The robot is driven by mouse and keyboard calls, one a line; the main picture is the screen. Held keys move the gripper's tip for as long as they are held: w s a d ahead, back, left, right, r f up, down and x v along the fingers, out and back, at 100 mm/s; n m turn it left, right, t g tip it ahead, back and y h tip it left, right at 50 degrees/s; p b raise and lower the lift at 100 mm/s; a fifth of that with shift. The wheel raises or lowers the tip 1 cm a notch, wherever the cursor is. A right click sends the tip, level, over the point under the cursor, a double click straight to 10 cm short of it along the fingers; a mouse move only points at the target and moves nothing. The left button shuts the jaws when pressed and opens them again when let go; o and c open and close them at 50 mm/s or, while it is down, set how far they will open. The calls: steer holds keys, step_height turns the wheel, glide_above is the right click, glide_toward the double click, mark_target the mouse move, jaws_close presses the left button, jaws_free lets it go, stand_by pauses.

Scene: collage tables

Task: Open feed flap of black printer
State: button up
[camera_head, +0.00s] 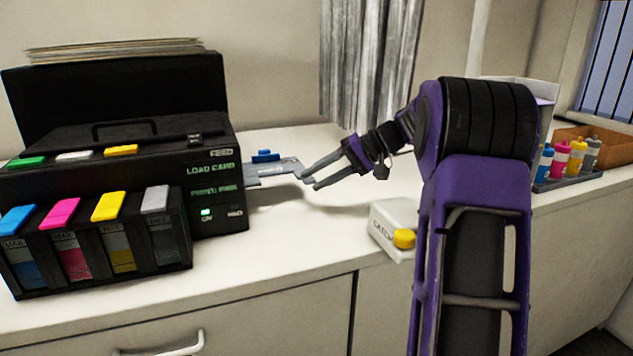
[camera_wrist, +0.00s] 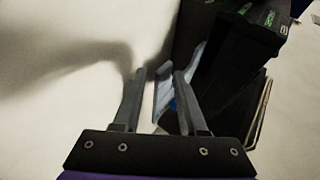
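The black printer (camera_head: 150,145) stands on the left of the counter in the head view; its dark side also shows in the wrist view (camera_wrist: 248,35). A flat grey flap (camera_head: 278,173) with a blue piece on top (camera_head: 265,156) sticks out from the printer's right side. My gripper (camera_head: 310,181) is open at the flap's outer end, with its fingers pointing left toward the printer. In the wrist view, the pale blue-grey flap (camera_wrist: 164,92) shows between the fingers of my gripper (camera_wrist: 159,72), partly behind the right one. I cannot tell whether they touch.
Ink tanks with coloured caps (camera_head: 105,206) stand at the printer's front. A white box with a yellow knob (camera_head: 385,222) stands at the counter's front edge near my arm. Coloured bottles (camera_head: 568,158) sit in a tray at the right. The counter between printer and white box is clear.

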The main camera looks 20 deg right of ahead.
step_height(320, 180, up, 9)
steer(key=p, duration=0.1)
steer(key=shift+a+f, duration=0.2)
steer(key=shift+a, duration=0.1)
steer(key=shift+d+p, duration=0.1)
steer(key=shift+p, duration=0.25)
